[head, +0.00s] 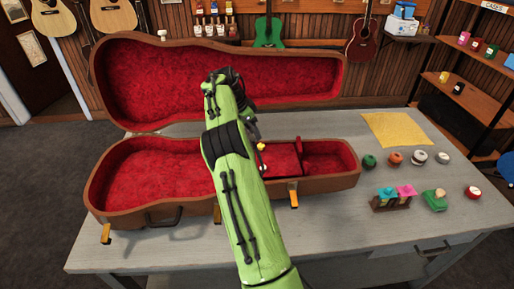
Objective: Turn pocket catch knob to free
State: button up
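The open brown guitar case (110,215) lies on the grey table, its red-lined lid (215,75) raised at the back. A red pocket (285,158) sits in the case's right part. A small yellow knob (261,147) shows at the pocket's left edge, just right of my green arm; I cannot tell how it is turned. My gripper (249,122) is over the case, above and behind the knob as seen here. My forearm mostly hides it, so its fingers and whether it touches anything cannot be made out.
Yellow latches (294,199) hang on the case's front edge. Right of the case lie a yellow cloth (396,129), several small round tins (420,157), a small rack with coloured items (390,199) and a green block (434,201). The table's front right is clear. Shelves stand far right.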

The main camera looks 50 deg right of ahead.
aim_at(260, 145)
jog(key=b+x, duration=0.1)
jog(key=x, duration=0.6)
jog(key=shift+f, duration=0.15)
jog(key=shift+c, duration=0.3)
grip_shut()
